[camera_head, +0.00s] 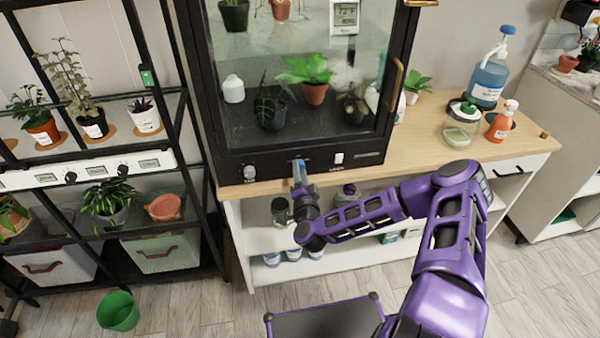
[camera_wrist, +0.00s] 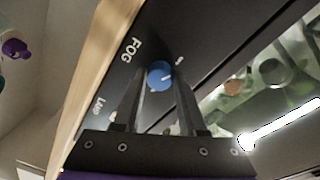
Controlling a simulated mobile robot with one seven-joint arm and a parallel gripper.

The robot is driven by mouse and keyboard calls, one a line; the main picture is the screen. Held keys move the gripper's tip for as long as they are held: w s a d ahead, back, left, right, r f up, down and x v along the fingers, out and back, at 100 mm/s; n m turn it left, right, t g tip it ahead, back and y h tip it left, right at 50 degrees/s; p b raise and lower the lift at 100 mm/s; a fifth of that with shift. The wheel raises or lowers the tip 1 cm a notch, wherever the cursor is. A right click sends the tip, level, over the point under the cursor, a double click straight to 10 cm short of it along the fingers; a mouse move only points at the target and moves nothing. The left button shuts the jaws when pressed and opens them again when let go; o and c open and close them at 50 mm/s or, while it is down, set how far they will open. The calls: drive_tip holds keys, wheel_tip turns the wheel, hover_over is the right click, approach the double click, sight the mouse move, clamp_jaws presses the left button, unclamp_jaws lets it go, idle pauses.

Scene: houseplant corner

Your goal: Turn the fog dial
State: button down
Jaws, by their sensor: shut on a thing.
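The fog dial is a round blue knob (camera_wrist: 160,74) with a white pointer line, on a black panel beside the printed word FOG in the wrist view. My gripper (camera_wrist: 158,88) has one finger on each side of the knob and is shut on it. In the head view my gripper (camera_head: 299,180) reaches the lower front panel of the black glass cabinet (camera_head: 225,158). There the fog dial (camera_head: 299,168) shows only as a bit of blue, mostly hidden by the fingers.
A pale knob (camera_head: 249,172) and a white switch (camera_head: 339,158) flank the dial on the same panel. Potted plants stand behind the glass. The wooden counter (camera_head: 425,150) holds bottles and a jar to the right. A black shelf rack (camera_head: 195,150) stands at left.

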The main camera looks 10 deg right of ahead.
drive_tip(key=shift+d+r+m+g+y+b, duration=0.1)
drive_tip(key=shift+m+g+y+b, duration=0.15)
drive_tip(key=shift+m+b, duration=2.05)
drive_tip(key=shift+r+m+g+y+b, duration=0.2)
drive_tip(key=shift+m+b, duration=0.35)
drive_tip(key=shift+m, duration=3.35)
drive_tip(key=shift+f, duration=0.1)
drive_tip(key=shift+c, duration=2.3)
unclamp_jaws()
drive_tip(key=shift+s, duration=0.1)
drive_tip(key=s+r+p, duration=0.1)
drive_tip(key=s+p, duration=0.2)
drive_tip(key=s, duration=1.4)
drive_tip(key=shift+a+r, duration=0.15)
drive_tip(key=shift+a, duration=0.1)
